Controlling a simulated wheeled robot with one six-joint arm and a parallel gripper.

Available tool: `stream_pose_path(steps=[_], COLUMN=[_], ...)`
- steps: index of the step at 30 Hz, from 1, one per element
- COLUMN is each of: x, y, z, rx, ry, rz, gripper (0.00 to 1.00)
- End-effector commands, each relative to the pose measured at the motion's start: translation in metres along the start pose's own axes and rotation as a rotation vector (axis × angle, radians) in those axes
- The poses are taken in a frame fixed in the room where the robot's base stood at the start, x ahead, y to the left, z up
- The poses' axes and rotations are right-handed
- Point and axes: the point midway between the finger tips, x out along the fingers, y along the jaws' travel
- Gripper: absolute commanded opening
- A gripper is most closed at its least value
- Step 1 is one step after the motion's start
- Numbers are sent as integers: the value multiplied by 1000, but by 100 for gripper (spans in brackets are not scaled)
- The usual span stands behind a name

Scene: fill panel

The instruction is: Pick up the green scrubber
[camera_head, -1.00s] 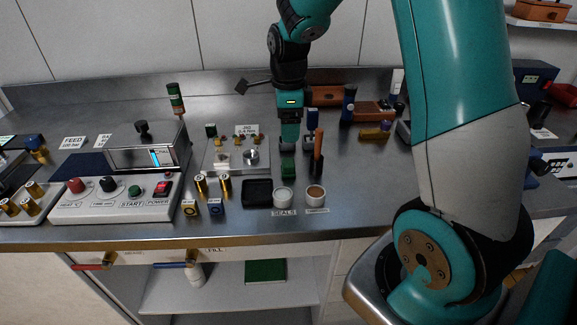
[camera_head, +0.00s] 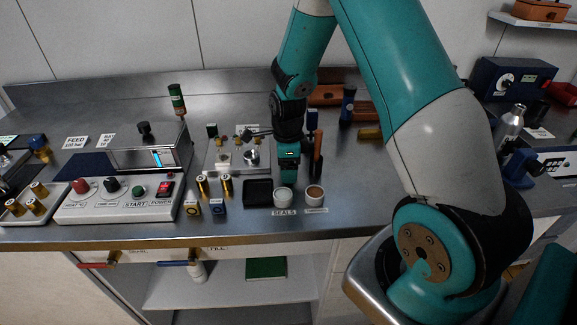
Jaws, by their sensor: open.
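My gripper (camera_head: 287,175) points straight down at the middle of the bench, just behind the white seals cup (camera_head: 283,197). It is open, with its fingers low near the steel top. The green scrubber, a small green block seen there a second ago, is now hidden by my gripper or too dark to make out between the fingers. I cannot tell whether the fingers touch it.
A brown-filled cup (camera_head: 314,195) and a black tray (camera_head: 258,192) stand close in front. An orange-handled tool (camera_head: 317,155) stands upright just right of my gripper. A jig plate (camera_head: 237,157) with brass knobs lies to the left.

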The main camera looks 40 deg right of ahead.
Motion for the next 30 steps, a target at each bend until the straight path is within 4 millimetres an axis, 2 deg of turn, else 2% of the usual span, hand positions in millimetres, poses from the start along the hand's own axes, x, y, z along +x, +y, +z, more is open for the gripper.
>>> stream_pose_path(steps=[3,9,10,12,19,23,26,30], x=[0,0,0,-1,-2,-9,-22,-53], y=[0,0,0,0,0,-1,-1,-2], z=[0,0,0,0,0,0,1,1], rx=[0,0,0,0,0,0,0,0], ry=[0,0,0,0,-1,-1,-2,-3], rz=[-1,-1,-1,-1,-1,-3,-6,-8], gripper=[74,28,23,19,19,19,19,19])
